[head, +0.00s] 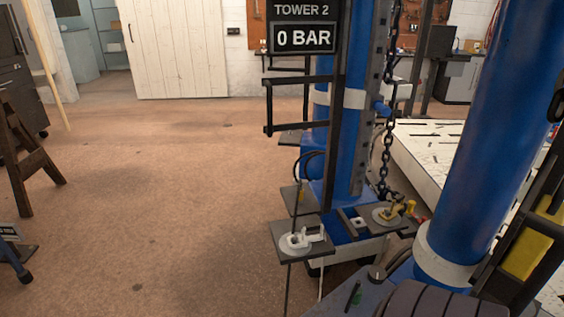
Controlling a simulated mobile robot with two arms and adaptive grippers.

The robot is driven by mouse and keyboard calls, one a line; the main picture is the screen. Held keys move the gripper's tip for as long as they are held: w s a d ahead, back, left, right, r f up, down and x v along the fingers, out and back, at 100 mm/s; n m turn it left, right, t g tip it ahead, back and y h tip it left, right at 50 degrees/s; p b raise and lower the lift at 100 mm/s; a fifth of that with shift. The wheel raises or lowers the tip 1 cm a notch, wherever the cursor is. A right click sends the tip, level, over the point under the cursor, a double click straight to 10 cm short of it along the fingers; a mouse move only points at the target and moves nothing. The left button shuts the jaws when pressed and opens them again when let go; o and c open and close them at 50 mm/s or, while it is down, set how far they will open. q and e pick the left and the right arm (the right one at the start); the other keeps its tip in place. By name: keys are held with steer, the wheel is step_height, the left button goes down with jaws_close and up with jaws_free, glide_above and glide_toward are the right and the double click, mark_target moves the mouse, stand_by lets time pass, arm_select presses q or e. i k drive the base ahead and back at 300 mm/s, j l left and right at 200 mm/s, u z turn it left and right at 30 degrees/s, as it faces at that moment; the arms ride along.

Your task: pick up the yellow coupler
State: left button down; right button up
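Neither of my grippers shows in the head view.
The blue tower (345,110) carries a "TOWER 2, 0 BAR" sign (303,38). A chain (388,140) hangs above the yellow coupler. A thick blue cylinder (480,130) stands at right. A wooden trestle (25,150) is at far left. Brown floor (150,190) between is clear.

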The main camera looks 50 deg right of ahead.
mark_target(301, 199)
steer(key=i+z, duration=0.45)
steer(key=i, duration=0.2)
steer(key=i+j+z, duration=0.1)
steer(key=i+z, duration=0.3)
steer(key=i, duration=0.25)
steer(key=i+z, duration=0.2)
steer(key=i, duration=0.2)
steer(key=i+j+z, duration=0.25)
steer(key=i, duration=0.15)
steer(key=i+j+z, duration=0.2)
steer(key=i, duration=0.2)
steer(key=l, duration=0.1)
